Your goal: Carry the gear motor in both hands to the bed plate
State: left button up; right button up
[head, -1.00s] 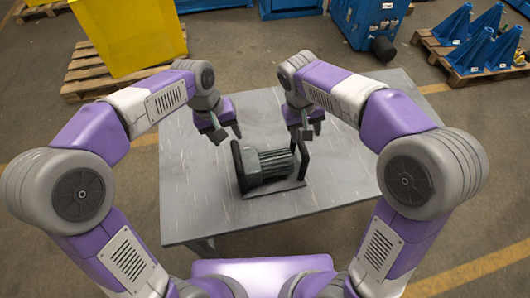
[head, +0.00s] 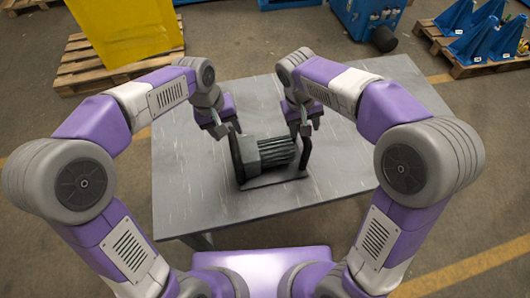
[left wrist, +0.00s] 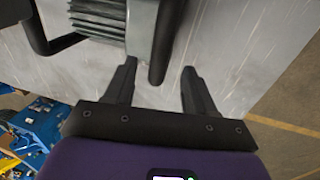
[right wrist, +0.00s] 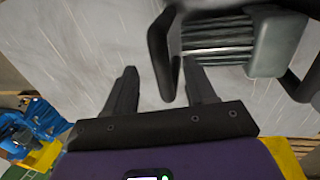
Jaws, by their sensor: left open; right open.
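The gear motor (head: 272,152), dark grey-green with a ribbed body, sits on the grey table (head: 190,205). It has a dark upright handle at each end. My left gripper (head: 224,131) is open at its left handle. In the left wrist view that handle (left wrist: 164,45) reaches between the open fingertips (left wrist: 160,70), with gaps at both sides. My right gripper (head: 304,128) is open at the right handle (head: 306,152). In the right wrist view the handle (right wrist: 160,55) lies between the open fingertips (right wrist: 160,78). I cannot make out a bed plate.
The table top is bare around the motor. On the floor beyond are a yellow box (head: 125,30) on a wooden pallet (head: 80,70), a blue machine (head: 365,18) and blue brackets (head: 480,35) on another pallet.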

aim_at(232, 137)
pick_arm(q)
jog(key=f, duration=0.4)
jog(key=d+f, duration=0.1)
jog(key=f, duration=0.1)
jog(key=shift+w, duration=0.1)
pick_arm(e)
jog(key=f, duration=0.3)
jog(key=d+f, duration=0.1)
jog(key=f, duration=0.2)
jog(key=shift+w+d, duration=0.1)
pick_arm(q)
grip_shut()
pick_arm(e)
grip_shut()
pick_arm(q)
jog(key=shift+w+d+r, duration=0.1)
jog(key=shift+w+r, duration=0.1)
pick_arm(e)
jog(key=shift+w+r, duration=0.2)
